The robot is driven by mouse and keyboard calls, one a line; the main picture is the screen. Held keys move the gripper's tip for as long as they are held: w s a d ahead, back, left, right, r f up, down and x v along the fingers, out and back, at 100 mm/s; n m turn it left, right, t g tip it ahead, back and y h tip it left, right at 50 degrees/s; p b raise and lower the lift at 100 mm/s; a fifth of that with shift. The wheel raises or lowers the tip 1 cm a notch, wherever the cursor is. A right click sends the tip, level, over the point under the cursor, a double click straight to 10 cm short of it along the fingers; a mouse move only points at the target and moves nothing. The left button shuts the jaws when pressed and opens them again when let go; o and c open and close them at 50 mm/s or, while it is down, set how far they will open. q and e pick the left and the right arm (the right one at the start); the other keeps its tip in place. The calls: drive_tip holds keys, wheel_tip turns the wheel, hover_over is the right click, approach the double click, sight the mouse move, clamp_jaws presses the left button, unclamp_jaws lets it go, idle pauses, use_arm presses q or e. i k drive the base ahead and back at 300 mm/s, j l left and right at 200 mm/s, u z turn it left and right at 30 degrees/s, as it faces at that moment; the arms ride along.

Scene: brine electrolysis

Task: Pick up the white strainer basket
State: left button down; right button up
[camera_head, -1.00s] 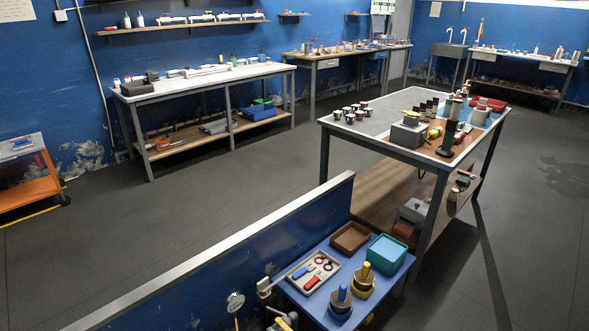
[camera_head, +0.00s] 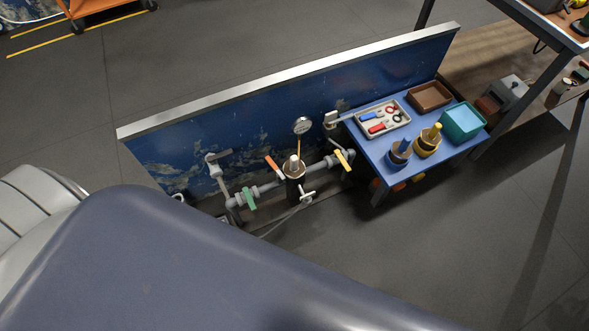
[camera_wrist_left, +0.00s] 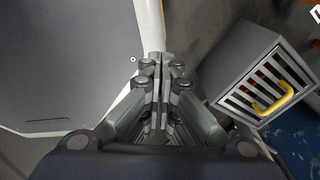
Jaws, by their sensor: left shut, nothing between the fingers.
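I cannot clearly make out a white strainer basket in either view. In the head view, a dark upright housing (camera_head: 295,188) with a pale top (camera_head: 293,164) stands in the pipe line by the low blue wall; I cannot tell whether the pale part is the basket. My left gripper (camera_wrist_left: 157,66) shows in the wrist view, fingers together and empty. It does not show in the head view, where a large part of my own arm fills the lower left. My right gripper is in neither view.
Grey pipes (camera_head: 262,189) with green, orange and yellow handles and a gauge (camera_head: 302,126) run along the low wall (camera_head: 230,133). A blue table (camera_head: 370,150) holds a tool tray, a brown tray (camera_head: 429,95) and a teal bin (camera_head: 462,121). A slatted box (camera_wrist_left: 240,68) is in the wrist view.

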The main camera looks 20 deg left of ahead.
sight(293, 168)
drive_tip(key=i+l+u, duration=0.15)
drive_tip(key=u, duration=0.2)
drive_tip(key=l+u, duration=0.3)
drive_tip(key=i+l+u, duration=0.15)
drive_tip(key=l+u, duration=0.2)
drive_tip(key=i+l+u, duration=0.1)
drive_tip(key=l, duration=0.8)
drive_tip(key=i+l+u, duration=0.1)
drive_tip(key=l, duration=0.75)
